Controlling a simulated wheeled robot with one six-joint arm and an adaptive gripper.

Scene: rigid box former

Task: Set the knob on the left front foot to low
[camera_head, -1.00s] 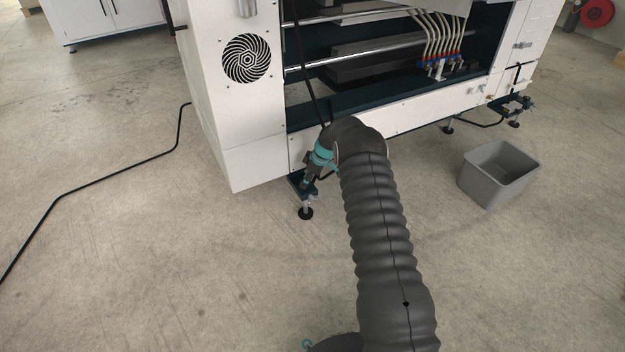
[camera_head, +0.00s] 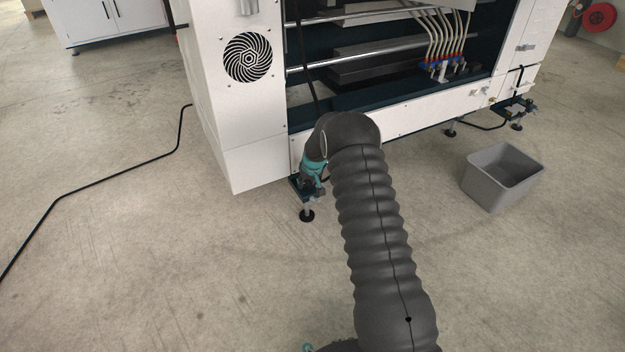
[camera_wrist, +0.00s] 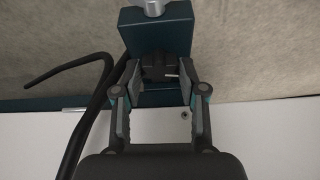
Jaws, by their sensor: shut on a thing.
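The knob (camera_wrist: 157,64) is dark, with a short pale pointer mark on its right side in the wrist view. It sits on the dark teal bracket (camera_wrist: 180,38) of the left front foot. That foot (camera_head: 307,214) shows in the head view below the machine's near corner, its round pad on the floor. My gripper (camera_wrist: 158,72) has one finger on each side of the knob and is shut on it. In the head view my gripper (camera_head: 311,182) is partly hidden by my arm, and the knob cannot be made out there.
A black cable (camera_wrist: 80,100) runs close beside the left finger in the wrist view. The white machine body (camera_head: 255,165) stands right above the foot. A grey bin (camera_head: 500,180) is on the floor to the right. The floor at the left is clear except for a black cable (camera_head: 100,178).

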